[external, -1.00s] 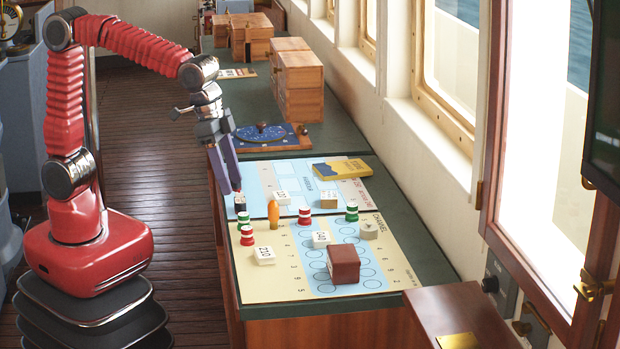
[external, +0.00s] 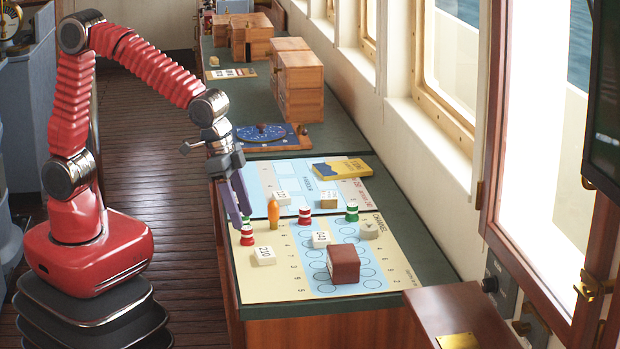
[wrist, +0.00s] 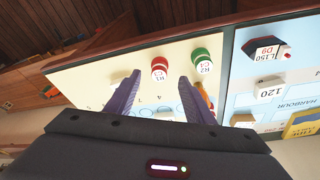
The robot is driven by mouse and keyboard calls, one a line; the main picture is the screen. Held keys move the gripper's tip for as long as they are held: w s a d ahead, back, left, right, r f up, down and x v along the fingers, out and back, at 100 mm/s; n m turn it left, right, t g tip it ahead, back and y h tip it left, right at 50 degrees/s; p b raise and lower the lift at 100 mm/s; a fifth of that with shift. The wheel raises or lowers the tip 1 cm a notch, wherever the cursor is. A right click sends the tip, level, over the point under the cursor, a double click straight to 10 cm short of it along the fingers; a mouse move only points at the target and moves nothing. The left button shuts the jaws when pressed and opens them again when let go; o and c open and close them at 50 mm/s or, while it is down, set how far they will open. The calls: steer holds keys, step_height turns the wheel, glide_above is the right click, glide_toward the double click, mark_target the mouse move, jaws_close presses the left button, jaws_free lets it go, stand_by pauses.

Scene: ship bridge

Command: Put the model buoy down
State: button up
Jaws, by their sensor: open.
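My gripper (external: 242,217) is open, with its purple fingers pointing down by the left edge of the channel chart (external: 285,282). Another red-and-white buoy (external: 305,216) and another green-and-white one (external: 352,212) stand further right. Whether the fingers touch any buoy is unclear.
An orange peg-like piece (external: 273,213) stands just right of my gripper. Numbered white blocks (external: 263,255) and a red-brown box (external: 343,263) rest on the chart.

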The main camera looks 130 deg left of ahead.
mark_target(247, 228)
steer(key=shift+f, duration=0.1)
steer(key=shift+x, duration=2.5)
steer(key=shift+w, duration=0.1)
steer(key=c, duration=1.2)
step_height(247, 228, up, 10)
steer(key=shift+r, duration=0.1)
